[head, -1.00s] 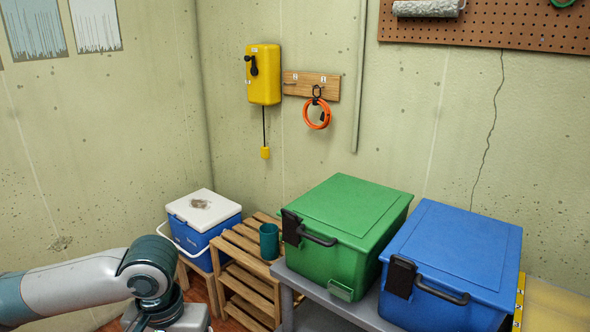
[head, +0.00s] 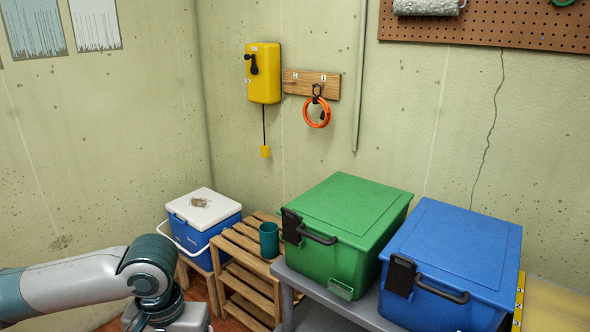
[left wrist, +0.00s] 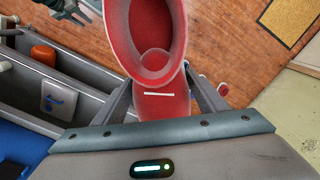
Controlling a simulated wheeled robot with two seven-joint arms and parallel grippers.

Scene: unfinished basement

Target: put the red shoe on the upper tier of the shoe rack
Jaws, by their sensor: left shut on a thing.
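The red shoe (left wrist: 162,70) fills the upper middle of the left wrist view, its open collar facing the camera. My left gripper (left wrist: 164,98) is shut on it, with a grey finger on each side. In the head view only my left arm shows at the lower left; its gripper and the shoe are out of frame. A wooden slatted rack with tiers (head: 240,244), which looks like the shoe rack, stands by the back wall. Part of what looks like my right gripper (left wrist: 68,10) shows at the top left of the left wrist view; its jaw state is unclear.
A teal cup (head: 269,240) stands on the rack's top. A blue-and-white cooler (head: 203,222) is left of the rack. To its right, a grey bench (head: 335,306) bears a green bin (head: 345,230) and a blue bin (head: 452,262). Wooden floor (left wrist: 225,35) is clear beyond the shoe.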

